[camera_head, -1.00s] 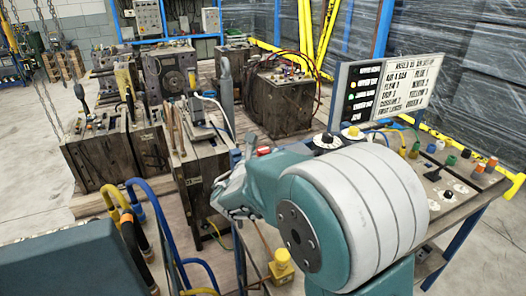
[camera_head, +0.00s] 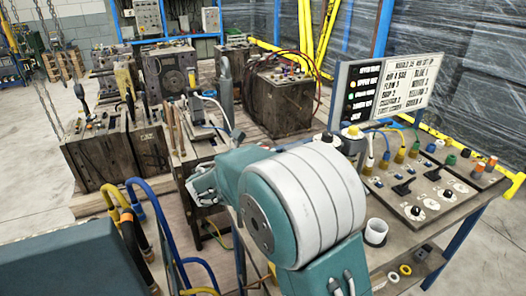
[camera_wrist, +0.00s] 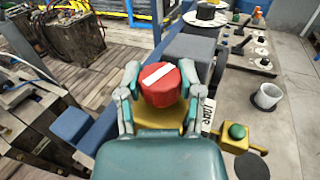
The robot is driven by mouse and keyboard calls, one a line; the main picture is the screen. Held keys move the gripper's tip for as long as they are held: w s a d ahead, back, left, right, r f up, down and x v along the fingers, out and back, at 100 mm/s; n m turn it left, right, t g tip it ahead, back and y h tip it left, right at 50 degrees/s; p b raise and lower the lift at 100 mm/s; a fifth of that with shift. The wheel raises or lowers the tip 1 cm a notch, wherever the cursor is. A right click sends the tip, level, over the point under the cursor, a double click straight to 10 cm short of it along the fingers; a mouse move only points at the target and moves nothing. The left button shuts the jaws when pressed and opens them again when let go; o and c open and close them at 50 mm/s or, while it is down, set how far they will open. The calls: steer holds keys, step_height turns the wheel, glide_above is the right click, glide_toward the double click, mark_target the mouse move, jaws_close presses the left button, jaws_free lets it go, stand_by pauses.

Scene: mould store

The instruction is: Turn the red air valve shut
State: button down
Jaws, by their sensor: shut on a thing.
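The red air valve (camera_wrist: 160,84) is a red knob with a white bar across its top, in the middle of the wrist view. The bar lies on a slant, its right end higher. A yellow body (camera_wrist: 158,115) shows under the knob. My gripper (camera_wrist: 160,82) has one finger on each side of the knob and is shut on it. In the head view my gripper (camera_head: 203,186) shows at the left end of my arm, beside the bench. The valve is hidden there behind my arm.
A yellow fitting with a green button (camera_wrist: 237,131) and a white cup (camera_wrist: 268,96) stand right of the valve. A control panel with knobs (camera_head: 415,190) and a sign board (camera_head: 383,85) occupy the bench. Blue and yellow hoses (camera_head: 165,235) hang at the left.

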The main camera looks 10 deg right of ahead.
steer(key=m+g+h, duration=0.1)
steer(key=m+g, duration=0.2)
steer(key=g, duration=0.1)
steer(key=m+g+h, duration=0.2)
steer(key=g, duration=0.2)
steer(key=shift+w+r+m+g, duration=0.1)
steer(key=shift+m+g, duration=0.2)
steer(key=shift+m, duration=0.1)
steer(key=shift+m+g, duration=0.3)
steer(key=shift+c, duration=1.2)
jaws_free()
steer(key=shift+a, duration=0.1)
steer(key=a, duration=1.2)
steer(key=shift+s, duration=0.25)
